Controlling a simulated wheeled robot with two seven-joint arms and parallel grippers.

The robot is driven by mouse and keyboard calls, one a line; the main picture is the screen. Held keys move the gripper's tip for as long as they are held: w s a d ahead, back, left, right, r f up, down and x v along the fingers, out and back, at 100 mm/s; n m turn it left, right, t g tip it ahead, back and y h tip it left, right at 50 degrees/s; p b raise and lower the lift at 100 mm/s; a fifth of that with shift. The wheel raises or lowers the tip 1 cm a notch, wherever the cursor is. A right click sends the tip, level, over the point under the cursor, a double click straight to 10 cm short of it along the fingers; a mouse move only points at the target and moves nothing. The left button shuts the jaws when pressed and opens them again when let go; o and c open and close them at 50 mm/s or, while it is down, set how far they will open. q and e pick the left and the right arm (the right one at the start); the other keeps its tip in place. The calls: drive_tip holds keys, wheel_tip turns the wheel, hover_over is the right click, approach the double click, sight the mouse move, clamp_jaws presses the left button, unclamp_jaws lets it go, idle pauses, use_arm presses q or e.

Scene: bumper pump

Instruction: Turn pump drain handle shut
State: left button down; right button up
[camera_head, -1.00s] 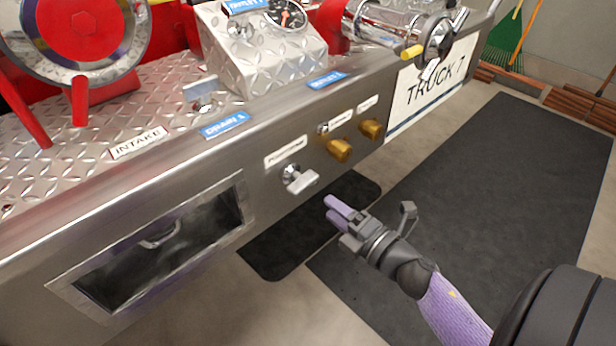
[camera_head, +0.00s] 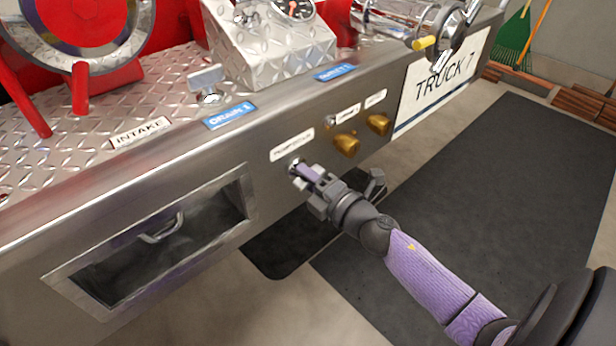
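The pump drain handle is a small silver T-handle on the front metal panel, under a white label (camera_head: 292,145) that seems to read "PUMP DRAIN". My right gripper (camera_head: 303,172) is at that handle, its purple fingertips over it. The fingers and gripper body hide most of the handle, so its angle is hidden. I cannot tell whether the fingers are closed on it or only around it. My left gripper is not in view.
Two brass knobs (camera_head: 346,144) (camera_head: 378,124) stick out just right of the handle. A recessed opening (camera_head: 150,245) with a metal pull is at left. Another silver handle (camera_head: 207,80) stands on the diamond-plate top by a blue drain label (camera_head: 229,115). Dark mats (camera_head: 480,200) cover the floor.

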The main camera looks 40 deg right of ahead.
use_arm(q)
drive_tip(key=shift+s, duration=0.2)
use_arm(e)
clamp_jaws()
drive_tip(key=shift+r+m+p, duration=0.25)
drive_tip(key=shift+m+p, duration=0.15)
drive_tip(key=shift+p, duration=0.05)
drive_tip(key=shift+m+p, duration=0.35)
drive_tip(key=shift+m, duration=0.05)
drive_tip(key=shift+f, duration=0.15)
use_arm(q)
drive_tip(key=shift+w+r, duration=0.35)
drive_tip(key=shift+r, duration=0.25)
use_arm(e)
drive_tip(key=shift+f, duration=0.1)
drive_tip(key=o, duration=0.5)
unclamp_jaws()
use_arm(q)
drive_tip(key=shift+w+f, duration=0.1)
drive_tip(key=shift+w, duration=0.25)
use_arm(e)
drive_tip(key=shift+o, duration=0.8)
